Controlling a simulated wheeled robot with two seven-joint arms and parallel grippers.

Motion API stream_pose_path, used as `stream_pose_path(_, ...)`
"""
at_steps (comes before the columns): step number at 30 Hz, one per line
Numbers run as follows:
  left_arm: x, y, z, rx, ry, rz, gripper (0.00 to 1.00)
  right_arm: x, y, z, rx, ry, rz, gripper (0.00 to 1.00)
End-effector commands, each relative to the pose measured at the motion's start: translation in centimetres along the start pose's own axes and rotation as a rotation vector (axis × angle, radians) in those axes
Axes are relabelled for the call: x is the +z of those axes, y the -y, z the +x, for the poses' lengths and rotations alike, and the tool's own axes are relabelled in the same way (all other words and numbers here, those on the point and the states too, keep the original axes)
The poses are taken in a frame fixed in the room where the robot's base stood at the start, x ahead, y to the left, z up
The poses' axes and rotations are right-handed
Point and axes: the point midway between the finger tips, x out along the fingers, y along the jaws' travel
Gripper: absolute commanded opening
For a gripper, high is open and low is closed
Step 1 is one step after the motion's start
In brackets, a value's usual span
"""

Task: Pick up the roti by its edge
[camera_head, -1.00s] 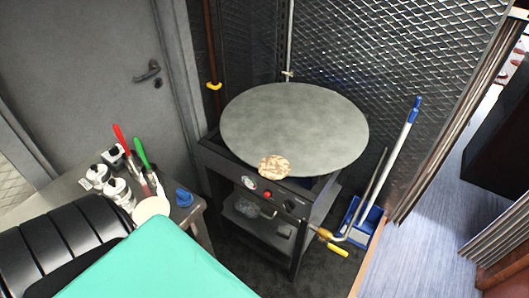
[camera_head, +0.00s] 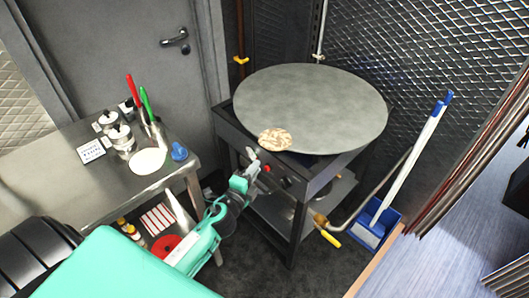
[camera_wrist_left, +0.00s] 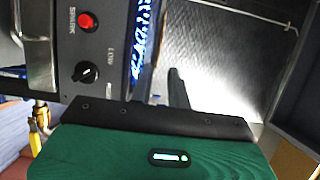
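The roti (camera_head: 274,140) is a round, brown-speckled flatbread lying flat near the front edge of the large grey round griddle (camera_head: 315,100) in the head view. My left gripper (camera_head: 252,163) is in front of the stove, a little below and left of the roti, apart from it. The left wrist view shows the stove's front panel with a red button (camera_wrist_left: 85,20), a black knob (camera_wrist_left: 86,72) and blue burner flames (camera_wrist_left: 144,40). The roti does not show there. My right gripper is not in view.
A steel table (camera_head: 60,178) on the left holds jars, red- and green-handled tools, a white disc (camera_head: 147,161) and a blue object (camera_head: 179,151). A gas pipe with a yellow handle (camera_head: 330,239) juts out at the stove's right. A blue dustpan (camera_head: 378,225) stands beyond it.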

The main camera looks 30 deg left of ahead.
Motion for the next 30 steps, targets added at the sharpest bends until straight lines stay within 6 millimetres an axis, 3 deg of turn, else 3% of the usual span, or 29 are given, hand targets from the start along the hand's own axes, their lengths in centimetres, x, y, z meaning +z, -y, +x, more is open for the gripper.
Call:
stream_pose_path(12,0.0,0.0,6.0,0.0,0.001,-0.002,0.18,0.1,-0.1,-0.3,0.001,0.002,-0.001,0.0)
stream_pose_path(18,0.0,-0.1,8.1,0.001,0.001,-0.004,0.18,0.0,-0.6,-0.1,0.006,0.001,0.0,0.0)
stream_pose_path(30,0.0,-0.1,9.1,0.002,0.0,-0.004,0.18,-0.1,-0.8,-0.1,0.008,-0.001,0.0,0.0)
